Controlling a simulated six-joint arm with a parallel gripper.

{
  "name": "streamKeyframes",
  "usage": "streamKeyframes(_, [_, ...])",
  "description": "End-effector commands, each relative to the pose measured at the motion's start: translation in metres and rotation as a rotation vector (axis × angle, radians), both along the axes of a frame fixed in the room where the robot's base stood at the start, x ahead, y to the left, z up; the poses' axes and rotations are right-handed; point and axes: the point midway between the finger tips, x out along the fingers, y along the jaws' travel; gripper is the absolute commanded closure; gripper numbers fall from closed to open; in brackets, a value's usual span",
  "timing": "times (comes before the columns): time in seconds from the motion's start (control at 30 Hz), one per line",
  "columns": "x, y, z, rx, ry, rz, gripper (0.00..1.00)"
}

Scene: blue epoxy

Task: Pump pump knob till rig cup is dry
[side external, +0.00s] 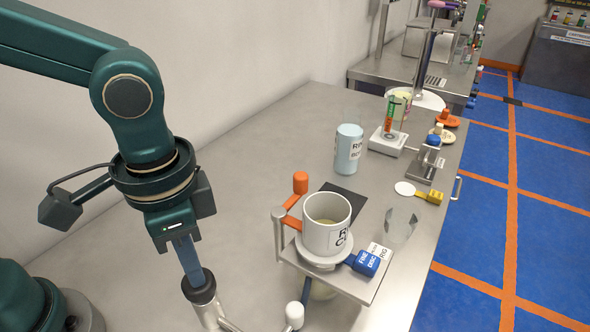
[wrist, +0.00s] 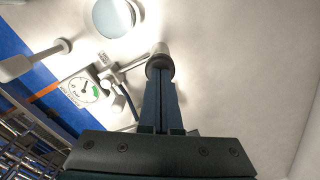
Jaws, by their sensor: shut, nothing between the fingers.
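The rig cup (side external: 319,238) is a pale grey, labelled cup, upright on a round seat of the metal rig stand (side external: 349,286). Some pale yellowish liquid (side external: 326,222) shows inside it. My gripper (side external: 192,268) is shut and empty, pointing down. Its fingertips are at the top of what looks like the pump knob (side external: 202,294), a grey cylinder with a dark top, left of the cup. In the wrist view my shut fingers (wrist: 161,76) meet the same knob (wrist: 159,54); I cannot tell whether they press it. The pump's lower part is cut off in the side view.
A white-ended handle (side external: 295,315) stands right of the pump. A pale blue bottle (side external: 348,150) stands behind. A gauge (wrist: 84,89) shows in the wrist view.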

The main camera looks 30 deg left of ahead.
Motion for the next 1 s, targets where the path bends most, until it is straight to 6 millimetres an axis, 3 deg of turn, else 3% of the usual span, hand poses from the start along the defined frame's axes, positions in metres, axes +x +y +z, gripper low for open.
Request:
streamKeyframes(0.17, [0.0, 0.0, -0.008, 0.001, 0.001, 0.0, 1.0])
streamKeyframes(0.6, [0.001, 0.0, 0.01, -0.002, -0.003, 0.0, 1.0])
streamKeyframes(1.0, [0.0, 0.0, 0.011, -0.001, -0.001, 0.0, 1.0])
